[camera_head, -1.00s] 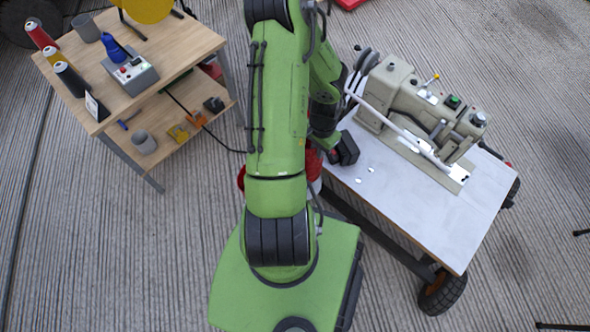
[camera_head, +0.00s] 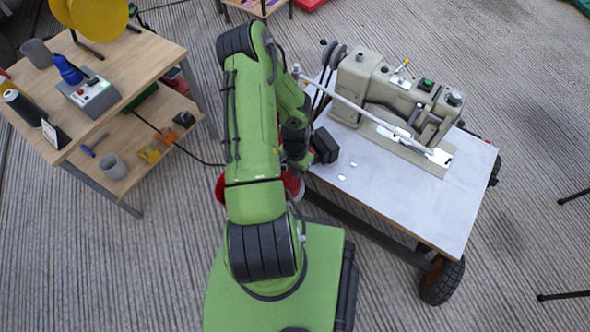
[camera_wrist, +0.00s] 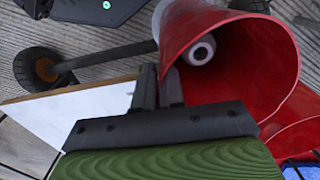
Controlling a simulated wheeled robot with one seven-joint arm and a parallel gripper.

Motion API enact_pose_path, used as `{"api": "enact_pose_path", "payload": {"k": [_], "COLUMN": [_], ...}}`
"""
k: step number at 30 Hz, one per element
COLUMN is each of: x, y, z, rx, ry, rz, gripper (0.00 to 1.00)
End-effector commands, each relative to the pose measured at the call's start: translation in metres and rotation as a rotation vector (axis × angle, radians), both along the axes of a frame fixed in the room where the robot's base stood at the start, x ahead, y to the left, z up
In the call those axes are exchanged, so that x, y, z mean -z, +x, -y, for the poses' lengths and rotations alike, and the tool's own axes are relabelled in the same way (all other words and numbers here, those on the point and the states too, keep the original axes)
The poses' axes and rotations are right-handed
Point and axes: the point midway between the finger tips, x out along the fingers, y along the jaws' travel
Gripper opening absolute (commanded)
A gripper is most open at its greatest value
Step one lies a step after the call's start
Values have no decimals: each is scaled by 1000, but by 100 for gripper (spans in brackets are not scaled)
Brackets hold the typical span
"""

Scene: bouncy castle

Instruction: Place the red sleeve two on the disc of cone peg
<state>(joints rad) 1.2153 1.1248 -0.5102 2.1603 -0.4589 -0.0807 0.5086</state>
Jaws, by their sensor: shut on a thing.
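In the wrist view, a red hollow sleeve (camera_wrist: 265,65) with a pale band fills the upper right, its open end facing the camera. My gripper (camera_wrist: 160,85) has its two dark fingers at the sleeve's left edge, shut on its wall. A pale grey rounded tip (camera_wrist: 200,50) with a dark centre shows inside the sleeve; I cannot tell what it belongs to. A second red surface (camera_wrist: 297,140) lies behind at lower right. In the head view, red parts (camera_head: 293,184) show beside my green arm, which hides the gripper. I cannot make out the cone peg or its disc.
A wheeled cart (camera_head: 400,205) with a sewing machine (camera_head: 385,95) stands right of my arm. A wooden two-level table (camera_head: 130,60) with spools, cups and a grey control box (camera_head: 93,95) is on the left. Open striped floor (camera_head: 120,270) lies at lower left.

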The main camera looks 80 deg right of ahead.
Motion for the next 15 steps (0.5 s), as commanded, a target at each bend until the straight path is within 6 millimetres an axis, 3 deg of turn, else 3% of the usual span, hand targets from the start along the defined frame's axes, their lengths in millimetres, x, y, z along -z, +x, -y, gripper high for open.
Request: {"api": "enact_pose_path", "payload": {"k": [5, 6, 10, 15], "x": [4, 3, 2, 2], "y": [0, 0, 0, 0], "z": [0, 0, 0, 0], "rx": [0, 0, 0, 0], "ry": [0, 0, 0, 0], "rz": [0, 0, 0, 0], "gripper": [0, 13, 33, 34]}}
